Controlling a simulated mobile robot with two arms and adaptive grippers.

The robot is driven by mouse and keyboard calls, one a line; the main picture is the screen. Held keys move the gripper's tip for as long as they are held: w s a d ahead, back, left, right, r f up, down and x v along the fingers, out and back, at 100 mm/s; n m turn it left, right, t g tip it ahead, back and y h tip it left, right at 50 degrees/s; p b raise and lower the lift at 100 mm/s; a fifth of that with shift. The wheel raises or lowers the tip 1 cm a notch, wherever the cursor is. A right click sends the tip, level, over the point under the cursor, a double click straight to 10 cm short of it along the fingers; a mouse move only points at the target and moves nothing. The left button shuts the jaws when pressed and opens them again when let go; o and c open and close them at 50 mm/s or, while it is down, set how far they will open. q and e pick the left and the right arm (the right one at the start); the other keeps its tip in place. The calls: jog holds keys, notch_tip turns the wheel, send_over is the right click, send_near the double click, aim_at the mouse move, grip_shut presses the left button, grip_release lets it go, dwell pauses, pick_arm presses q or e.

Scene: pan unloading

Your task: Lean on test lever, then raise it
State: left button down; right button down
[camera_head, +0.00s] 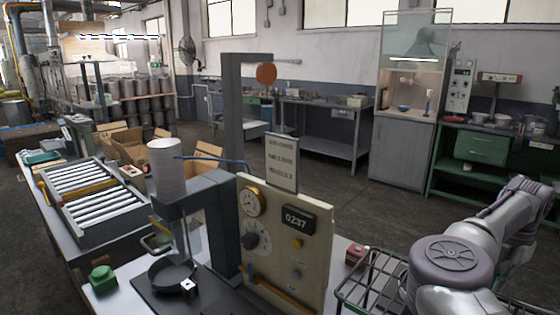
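A control panel (285,250) stands on the bench with a dial, a display reading 0237 and a knob. In front of it is a press-like stand with a white cylinder (167,170) above a small black pan (173,272). A grey post (232,120) beside it carries an arm with an orange round knob (266,74), which may be the test lever. A yellow-orange bar also crosses the panel's lower edge. I cannot tell which is the lever. My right arm shows at the right, away from the panel. Its fingers cannot be made out. My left gripper is not seen.
A roller conveyor (88,190) and cardboard boxes (165,155) lie left. A green button box (103,278) sits at the bench's front. A wire basket (370,290) and a red button box (357,254) are right of the panel. Open floor lies behind.

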jog(key=shift+s, duration=0.1)
jog(key=shift+r+p, duration=1.65)
jog(key=shift+r, duration=1.85)
